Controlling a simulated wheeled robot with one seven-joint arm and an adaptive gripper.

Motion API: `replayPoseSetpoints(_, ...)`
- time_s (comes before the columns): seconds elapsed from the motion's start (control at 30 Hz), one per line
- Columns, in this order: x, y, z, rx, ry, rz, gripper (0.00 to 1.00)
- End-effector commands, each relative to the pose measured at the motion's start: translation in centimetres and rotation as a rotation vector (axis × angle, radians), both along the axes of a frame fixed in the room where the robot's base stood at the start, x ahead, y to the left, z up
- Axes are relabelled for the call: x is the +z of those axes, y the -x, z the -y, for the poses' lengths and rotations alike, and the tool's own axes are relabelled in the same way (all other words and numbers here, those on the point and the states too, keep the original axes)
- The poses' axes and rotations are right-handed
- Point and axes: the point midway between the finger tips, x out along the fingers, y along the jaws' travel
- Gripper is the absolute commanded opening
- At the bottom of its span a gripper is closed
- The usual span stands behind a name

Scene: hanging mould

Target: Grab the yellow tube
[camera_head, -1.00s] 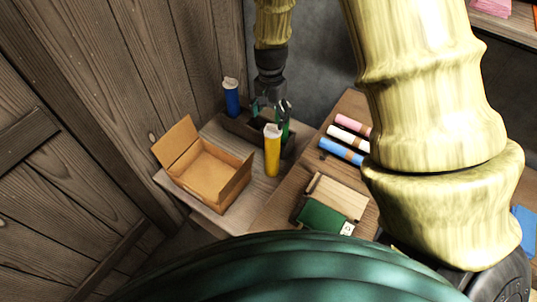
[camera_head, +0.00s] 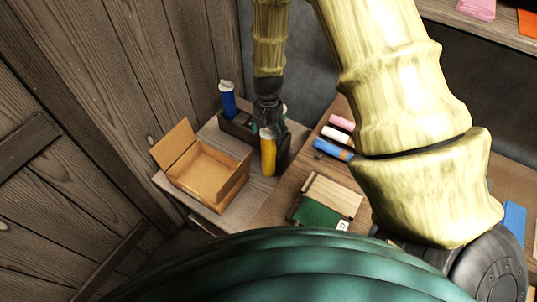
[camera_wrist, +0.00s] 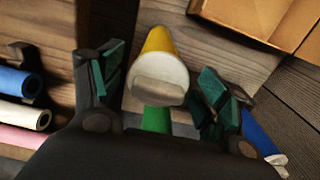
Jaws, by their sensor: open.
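The yellow tube (camera_head: 268,156) stands upright on the small wooden table, in front of a dark tray. In the wrist view the yellow tube (camera_wrist: 158,65) shows its pale end between the two fingers of my gripper (camera_wrist: 155,85). There is a gap between the tube and each finger. In the head view my gripper (camera_head: 268,122) is at the top of the tube, pointing down, and the fingers are partly hidden. My gripper is open and holds nothing.
An open cardboard box (camera_head: 208,172) stands left of the tube. A blue tube (camera_head: 227,103) stands behind, by the dark tray (camera_head: 236,127). A green tube (camera_wrist: 156,120) is close to the yellow one. Pink, white and blue rolls (camera_head: 333,150) lie on the right table.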

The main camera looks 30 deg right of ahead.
Motion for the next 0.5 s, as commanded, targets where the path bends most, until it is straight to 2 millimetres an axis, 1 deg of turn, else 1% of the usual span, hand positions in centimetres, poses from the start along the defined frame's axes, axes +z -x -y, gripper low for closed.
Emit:
replayPoseSetpoints(0.3,-2.7,0.1,0.2,0.001,-0.001,-0.001,0.75)
replayPoseSetpoints(0.5,-3.4,0.0,0.2,0.001,0.000,0.000,0.75)
